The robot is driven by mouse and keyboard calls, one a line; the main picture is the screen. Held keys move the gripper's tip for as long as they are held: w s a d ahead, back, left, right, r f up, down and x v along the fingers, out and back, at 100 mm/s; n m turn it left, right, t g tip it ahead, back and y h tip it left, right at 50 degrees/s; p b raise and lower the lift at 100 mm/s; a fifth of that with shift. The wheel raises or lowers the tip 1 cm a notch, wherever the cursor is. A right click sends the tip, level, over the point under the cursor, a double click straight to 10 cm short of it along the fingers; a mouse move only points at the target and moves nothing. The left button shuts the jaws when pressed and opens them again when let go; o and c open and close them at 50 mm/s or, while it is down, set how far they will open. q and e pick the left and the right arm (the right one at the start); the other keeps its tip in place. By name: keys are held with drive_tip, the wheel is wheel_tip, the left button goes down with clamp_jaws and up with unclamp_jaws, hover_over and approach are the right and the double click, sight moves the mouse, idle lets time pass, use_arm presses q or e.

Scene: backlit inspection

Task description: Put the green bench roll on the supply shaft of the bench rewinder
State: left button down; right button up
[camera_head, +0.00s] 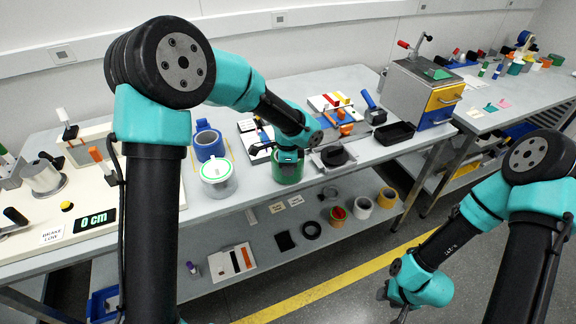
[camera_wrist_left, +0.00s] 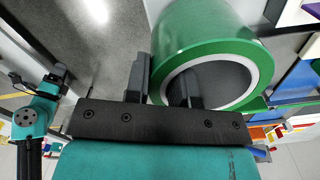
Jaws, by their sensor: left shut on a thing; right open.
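The green bench roll (camera_head: 288,174) is at the front edge of the bench, below my left gripper (camera_head: 286,152). In the left wrist view the green roll (camera_wrist_left: 205,40) has a white ring around a dark round hollow. My left gripper (camera_wrist_left: 162,88) is shut on its wall, one finger outside and the other inside the hollow. I cannot tell whether the roll touches the bench. The bench rewinder (camera_head: 70,205) is at the left, with a "0 cm" display, a grey spool and an orange-tipped post; my arm hides part of it. My right gripper (camera_head: 392,296) is open, low at the right.
A grey-and-yellow machine (camera_head: 420,92) stands farther right. More rolls lie on the lower shelf (camera_head: 270,222).

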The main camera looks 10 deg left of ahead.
use_arm(q)
drive_tip(key=shift+r, duration=2.4)
drive_tip(key=c, duration=1.6)
unclamp_jaws()
clamp_jaws()
